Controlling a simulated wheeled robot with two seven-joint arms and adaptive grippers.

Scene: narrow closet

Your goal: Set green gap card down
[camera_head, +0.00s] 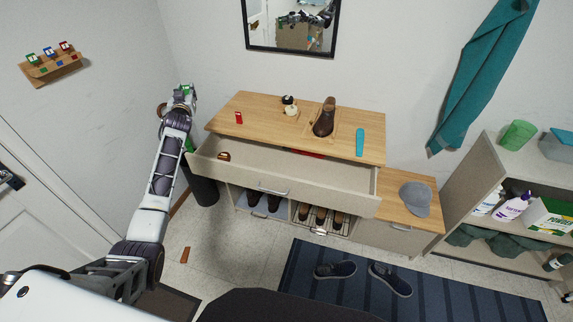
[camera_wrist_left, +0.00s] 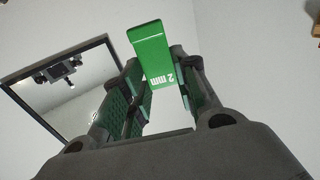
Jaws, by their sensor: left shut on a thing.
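The green gap card (camera_wrist_left: 163,55), marked "2 mm", is between the fingers of my left gripper (camera_wrist_left: 150,95) in the left wrist view. In the head view the left gripper (camera_head: 181,96) is raised at the left end of the wooden dresser top (camera_head: 265,108), near the wall, and a small green part of the card shows at its tip. The gripper is shut on the card and appears above the level of the top. A red card (camera_head: 239,118) lies on the top's left part. My right gripper is not in view.
The dresser's drawer (camera_head: 280,180) is pulled open. A brown boot (camera_head: 324,118), a small jar (camera_head: 291,107) and a turquoise object (camera_head: 360,142) are on the top. A dark bin (camera_head: 205,190) stands at left. A wooden rack (camera_head: 52,68) with coloured pieces hangs on the left wall.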

